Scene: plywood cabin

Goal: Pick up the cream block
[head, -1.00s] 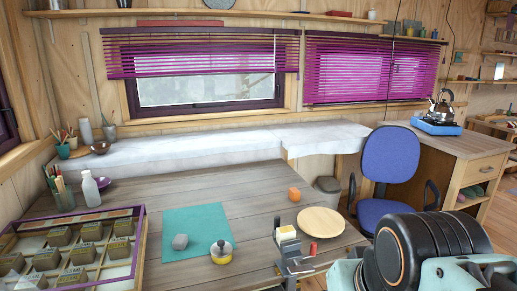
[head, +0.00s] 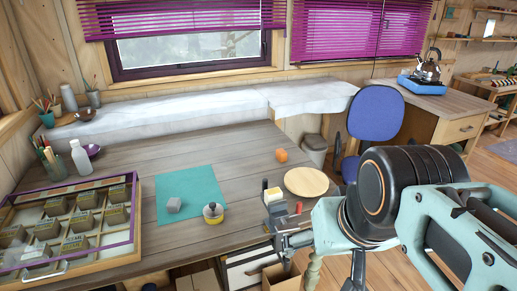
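The cream block (head: 273,192) is small and pale with a yellowish top. It is near the table's front right edge, left of the round wooden board (head: 306,182). A grey metal fixture (head: 278,214) is directly in front of it and overlaps its lower part in the picture. I cannot tell whether the two touch. My arm reaches in from the right. Its end, my gripper (head: 286,240), appears small at the table's edge, below the block in the picture. The fingers blend with the grey fixture, so their opening is unclear. I see nothing held.
A purple-rimmed case (head: 132,215) is at left. The middle back is clear.

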